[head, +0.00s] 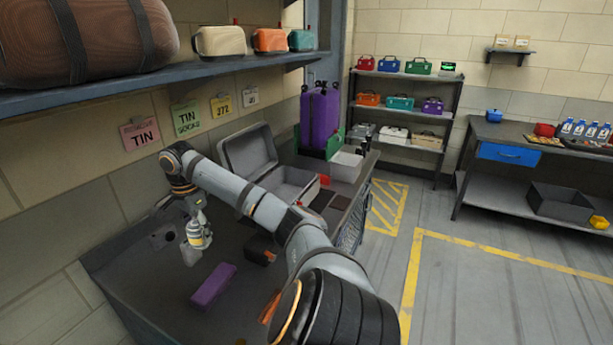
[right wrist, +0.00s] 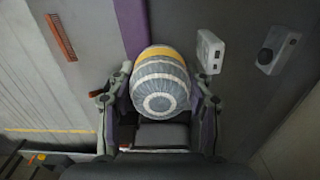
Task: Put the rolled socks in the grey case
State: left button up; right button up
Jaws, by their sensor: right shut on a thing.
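The rolled socks, grey and white with a yellow band, show close up in the right wrist view (right wrist: 160,92). In the head view the socks (head: 207,236) are small and partly covered by the fingers. My right gripper (right wrist: 160,108) is shut on them, a finger on each side, and holds them over the dark bench. It also shows in the head view (head: 196,245). The grey case (head: 247,150) stands open farther back on the bench, its lid leaning up towards the wall. My arm hides part of its base. My left gripper is not in view.
A purple box (head: 213,286) lies on the bench in front of the gripper, with a dark item (head: 261,251) to its right. A white tray (head: 346,167) and a purple suitcase (head: 319,117) stand beyond the case. A shelf (head: 160,86) with bags hangs above.

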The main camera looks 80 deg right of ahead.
aim_at(292, 194)
jog(key=k+l+z, duration=0.1)
jog(key=l, duration=0.25)
jog(key=k+l+z, duration=0.1)
jog(key=l, duration=0.25)
jog(key=k+l+z, duration=0.1)
jog(key=k+l, duration=0.15)
jog(key=k+l+z, duration=0.1)
jog(key=l, duration=0.4)
jog(key=k+l+z, duration=0.1)
jog(key=l, duration=0.3)
jog(key=k+j, duration=0.05)
